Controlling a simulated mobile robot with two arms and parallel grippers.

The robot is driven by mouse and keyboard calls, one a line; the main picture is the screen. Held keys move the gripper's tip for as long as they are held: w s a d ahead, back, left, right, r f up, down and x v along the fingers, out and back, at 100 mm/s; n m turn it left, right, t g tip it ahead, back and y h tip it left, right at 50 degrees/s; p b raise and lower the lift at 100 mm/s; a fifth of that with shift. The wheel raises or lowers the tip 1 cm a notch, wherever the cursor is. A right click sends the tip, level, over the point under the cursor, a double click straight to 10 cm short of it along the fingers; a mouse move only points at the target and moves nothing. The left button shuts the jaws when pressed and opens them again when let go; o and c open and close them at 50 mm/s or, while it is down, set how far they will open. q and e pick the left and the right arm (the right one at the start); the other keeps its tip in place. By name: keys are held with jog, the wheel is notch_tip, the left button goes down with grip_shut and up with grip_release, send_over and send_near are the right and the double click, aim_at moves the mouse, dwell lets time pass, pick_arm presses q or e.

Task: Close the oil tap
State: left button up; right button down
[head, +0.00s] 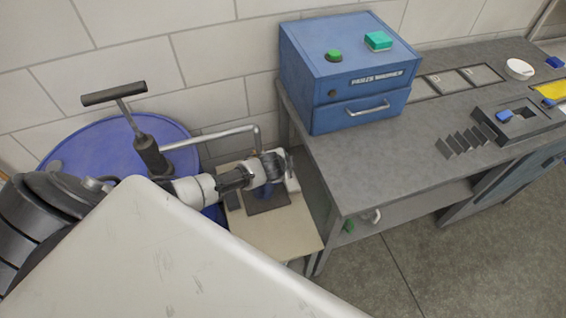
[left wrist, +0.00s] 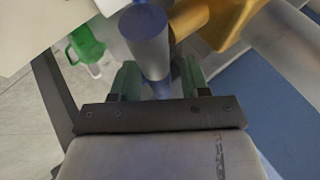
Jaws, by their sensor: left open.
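The oil tap shows in the left wrist view as a brass-coloured body (left wrist: 205,22) with a blue-grey cylindrical handle (left wrist: 146,40) beside it. My left gripper (left wrist: 160,78) is open, with one green finger on each side of the handle's lower part. I cannot tell whether either finger touches it. In the head view my left gripper (head: 284,163) is at the end of the spout pipe (head: 225,135) and hides most of the tap. The pipe comes from the pump on the blue drum (head: 85,150). My right gripper is not in view.
A low beige stand (head: 270,235) is below the tap, with a dark plate on it. The grey workbench (head: 350,160) stands close on the right, carrying a blue box (head: 345,75). The pump's T-handle (head: 113,93) rises above the drum.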

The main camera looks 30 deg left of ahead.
pick_arm(q)
jog(key=shift+s+r, duration=0.1)
jog(key=v, duration=1)
jog(key=shift+s+r, duration=0.2)
jog(key=shift+d, duration=0.15)
